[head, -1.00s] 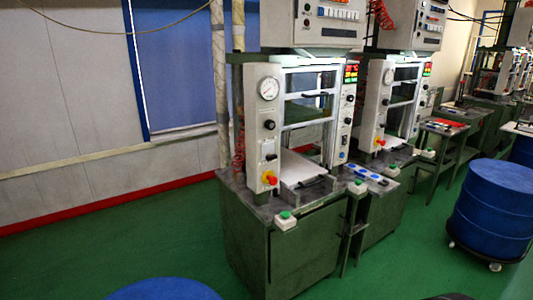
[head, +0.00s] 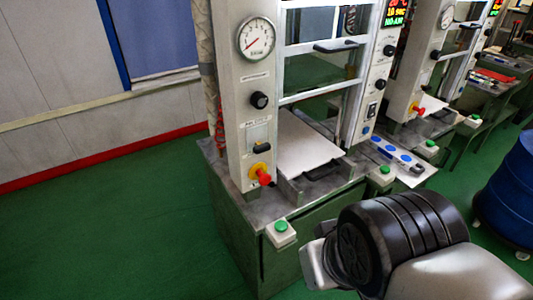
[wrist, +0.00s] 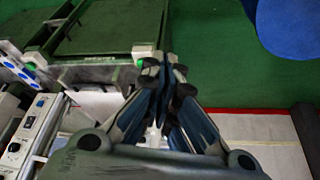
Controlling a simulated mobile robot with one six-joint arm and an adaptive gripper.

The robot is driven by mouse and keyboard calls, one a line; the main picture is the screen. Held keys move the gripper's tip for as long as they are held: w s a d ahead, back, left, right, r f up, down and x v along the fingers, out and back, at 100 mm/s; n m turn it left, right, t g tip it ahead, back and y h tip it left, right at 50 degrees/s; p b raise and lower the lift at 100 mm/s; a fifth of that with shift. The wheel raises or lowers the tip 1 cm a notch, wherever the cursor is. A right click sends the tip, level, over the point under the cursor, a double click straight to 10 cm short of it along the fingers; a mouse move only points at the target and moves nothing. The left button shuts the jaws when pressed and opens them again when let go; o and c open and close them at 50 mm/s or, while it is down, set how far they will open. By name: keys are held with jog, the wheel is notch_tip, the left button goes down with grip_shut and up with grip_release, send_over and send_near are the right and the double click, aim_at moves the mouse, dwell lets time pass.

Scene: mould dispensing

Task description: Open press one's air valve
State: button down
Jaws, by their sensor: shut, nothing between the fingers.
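Press one is the near press in the head view. Its left front column (head: 232,100) carries a round gauge, a black knob (head: 259,100), a small black lever (head: 262,147) on a pale plate, and a red handle (head: 263,176) on a yellow base below. The labels are too small to read, so I cannot tell for certain which control is the air valve. My gripper shows in the wrist view (wrist: 165,68), its fingers together and empty. In the head view my wrist is at the lower right, in front of the press's bench and apart from the controls; the fingertips are not clear there.
A white plate (head: 303,143) lies in the press opening. Green-button boxes (head: 281,233) sit at the bench edge. A second press (head: 415,70) stands to the right, a blue drum (head: 510,195) at far right. Green floor (head: 120,220) is free at left.

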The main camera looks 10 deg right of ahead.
jog(key=w+a+f+m+g+y+p, duration=0.2)
jog(key=a+m+y, duration=0.35)
jog(key=a, duration=0.35)
jog(key=w+a+r+m+t+y, duration=0.25)
jog(key=w+a+m+y, duration=0.2)
jog(key=w+m, duration=0.45)
jog(key=w+d+f+m+t+h+p, duration=0.2)
jog(key=w+d+f+m+t+h, duration=0.2)
jog(key=w+d+m+t, duration=0.4)
jog(key=w+d+m+h, duration=0.1)
jog(key=w+d+m, duration=0.6)
jog(key=d+m, duration=0.2)
jog(key=shift+d+m+h+p, duration=0.15)
jog(key=shift+m+h+p, duration=0.15)
jog(key=shift+m+p, duration=0.15)
jog(key=shift+t, duration=0.25)
